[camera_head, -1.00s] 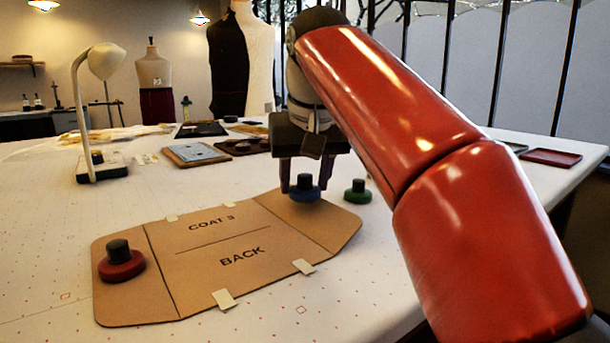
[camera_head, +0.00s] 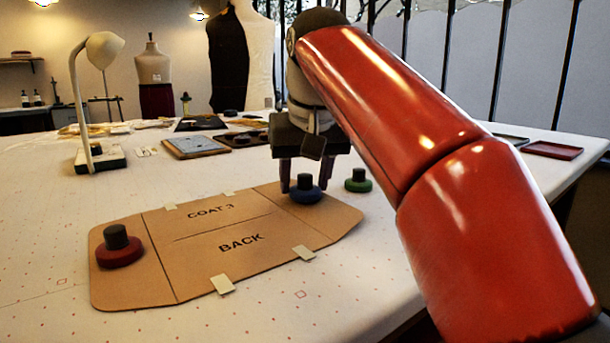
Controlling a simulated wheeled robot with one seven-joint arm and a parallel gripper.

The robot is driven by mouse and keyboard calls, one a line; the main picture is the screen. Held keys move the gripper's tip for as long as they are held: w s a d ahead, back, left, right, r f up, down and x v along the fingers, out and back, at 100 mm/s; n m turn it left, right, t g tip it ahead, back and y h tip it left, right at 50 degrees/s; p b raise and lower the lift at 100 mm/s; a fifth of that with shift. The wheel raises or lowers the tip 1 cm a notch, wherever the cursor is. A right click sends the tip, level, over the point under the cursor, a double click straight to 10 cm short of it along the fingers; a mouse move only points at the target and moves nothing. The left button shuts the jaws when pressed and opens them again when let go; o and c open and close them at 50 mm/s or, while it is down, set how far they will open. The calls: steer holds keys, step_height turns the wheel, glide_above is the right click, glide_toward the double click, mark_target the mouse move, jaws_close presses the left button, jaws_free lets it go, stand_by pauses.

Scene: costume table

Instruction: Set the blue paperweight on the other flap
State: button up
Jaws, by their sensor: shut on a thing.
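The blue paperweight (camera_head: 306,195), a round disc with a dark knob, is at the right flap (camera_head: 334,217) of the brown cardboard pattern (camera_head: 200,236). My gripper (camera_head: 305,182) is over it with its fingers shut on the knob. The disc appears to rest on the flap, though any small gap under it is hard to tell. A red paperweight (camera_head: 119,254) with a dark knob sits on the left flap (camera_head: 130,292). The pattern lies flat and reads "COAT 3 BACK".
A green paperweight (camera_head: 358,183) stands on the white table (camera_head: 60,230) just right of the pattern. Tape tabs (camera_head: 222,285) hold the pattern's edges. A lamp (camera_head: 90,100), a framed board (camera_head: 196,147) and a dark tray (camera_head: 250,138) stand farther back. The front table area is clear.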

steer(key=shift+f+b, duration=0.35)
steer(key=shift+f, duration=0.15)
steer(key=o, duration=1.2)
steer(key=shift+o, duration=0.2)
